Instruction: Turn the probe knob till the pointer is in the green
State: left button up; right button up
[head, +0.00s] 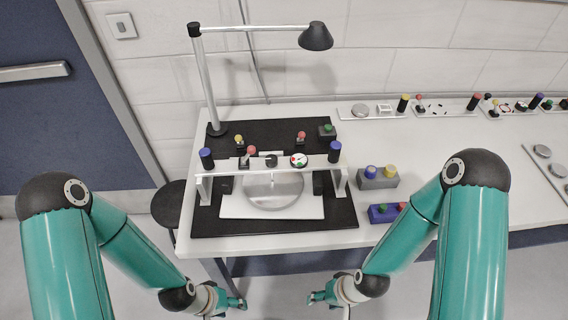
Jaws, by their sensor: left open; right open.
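The mirror fixture has a white bridge (228,170) over a round grey mirror disc (274,190) on a white plate (235,208). On the bridge sits a small black knob (271,160), which looks like the probe knob. Just right of it is a round dial (299,160) with red and green patches; its pointer is too small to read. A red-tipped lever (251,151) stands left of the knob. My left gripper (240,303) and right gripper (312,298) are open and empty, low in front of the table, well apart from the fixture.
Blue-topped black posts (206,158) and (335,151) stand at the bridge ends. A desk lamp (316,37) arches over the back. A grey block (377,179) and a blue block (384,213) lie right of the black mat (341,216). A stool (171,204) stands left.

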aim_at(271, 160)
jog(key=z, duration=0.6)
jog(key=k, duration=1.65)
jog(key=u, duration=0.75)
jog(key=i, duration=1)
jog(key=z, duration=0.05)
